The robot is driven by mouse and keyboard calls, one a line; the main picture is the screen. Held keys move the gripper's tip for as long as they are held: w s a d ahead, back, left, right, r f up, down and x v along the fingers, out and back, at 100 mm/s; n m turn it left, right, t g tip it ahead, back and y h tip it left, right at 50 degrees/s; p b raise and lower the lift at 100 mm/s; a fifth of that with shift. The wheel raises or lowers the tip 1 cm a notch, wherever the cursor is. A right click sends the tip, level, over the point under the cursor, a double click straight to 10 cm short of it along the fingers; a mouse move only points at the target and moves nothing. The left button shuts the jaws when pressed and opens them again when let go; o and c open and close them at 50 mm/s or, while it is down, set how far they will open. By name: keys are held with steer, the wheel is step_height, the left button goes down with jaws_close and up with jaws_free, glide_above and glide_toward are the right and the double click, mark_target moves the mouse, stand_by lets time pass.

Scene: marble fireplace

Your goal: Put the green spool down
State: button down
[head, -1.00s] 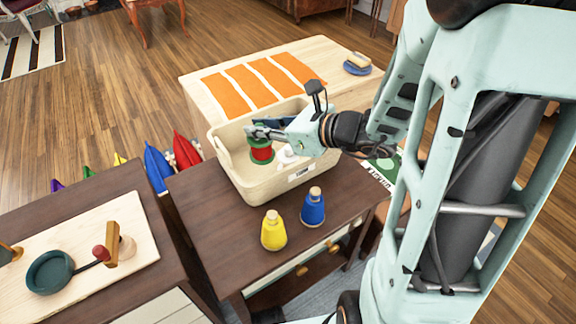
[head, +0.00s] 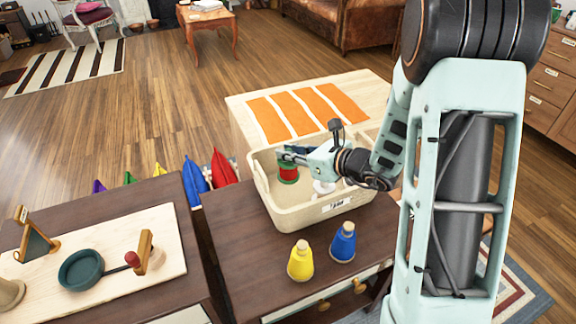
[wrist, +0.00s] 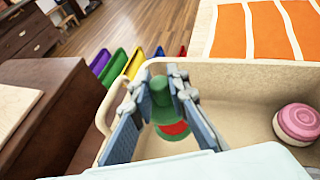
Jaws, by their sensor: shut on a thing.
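The green spool (head: 288,173), with a red band round its middle, is upright in the left part of a cream basket (head: 325,210) on a dark wooden cabinet. My gripper (head: 284,155) reaches into the basket from the right and is shut on the spool's upper part. In the wrist view, the spool (wrist: 165,106) is between the two fingers of my gripper (wrist: 166,90). Whether its base touches the basket floor is hidden.
A pink and white round thing (wrist: 298,122) lies in the basket, right of the spool. Yellow (head: 300,262) and blue (head: 343,243) bottles stand in front of the basket. An orange striped cloth (head: 305,110) lies on the table behind.

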steer(key=shift+w+a+f+b, duration=0.1)
steer(key=shift+w+f+b, duration=0.2)
steer(key=shift+w+f, duration=0.7)
steer(key=shift+w+d+f+b, duration=0.1)
steer(key=shift+w+f+b, duration=0.2)
steer(key=shift+f, duration=1.35)
steer(key=shift+w+a+f+b, duration=0.1)
steer(key=shift+w+f+b, duration=0.2)
steer(key=shift+w+f, duration=0.7)
steer(key=shift+s+f, duration=0.35)
steer(key=shift+f, duration=0.15)
steer(key=c, duration=1.9)
jaws_free()
steer(key=shift+r, duration=0.3)
steer(key=p+v, duration=0.2)
steer(key=v, duration=1)
